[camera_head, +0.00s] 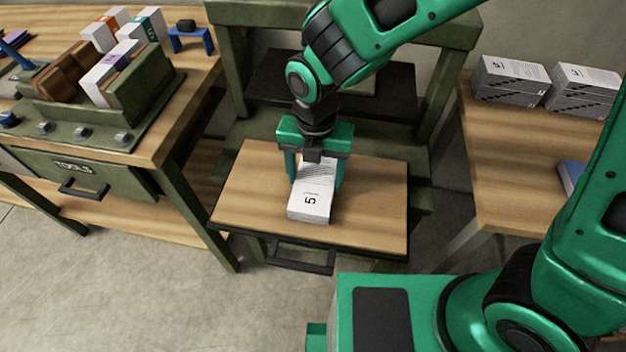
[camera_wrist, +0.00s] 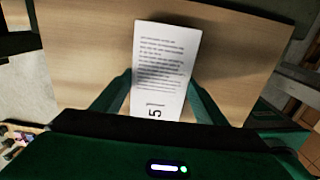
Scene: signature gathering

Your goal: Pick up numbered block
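A white block (camera_head: 311,198) with printed text and the number 5 lies on the small wooden board (camera_head: 380,205) in the middle of the head view. My gripper (camera_head: 317,180) points down over the block, with a finger on each side of it. In the wrist view the block (camera_wrist: 164,70) lies between the two green fingers, its number 5 towards the gripper body. The fingers stand apart, with the block between them. Whether they touch its sides is hard to tell. The block appears to rest on the board.
A bench with a drawer marked TOOLS (camera_head: 75,167) stands at the left, with boxes in a green holder (camera_head: 140,90). Two stacks of grey-white blocks (camera_head: 508,80) stand on the right table (camera_head: 500,150). The green frame (camera_head: 235,75) rises behind the board.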

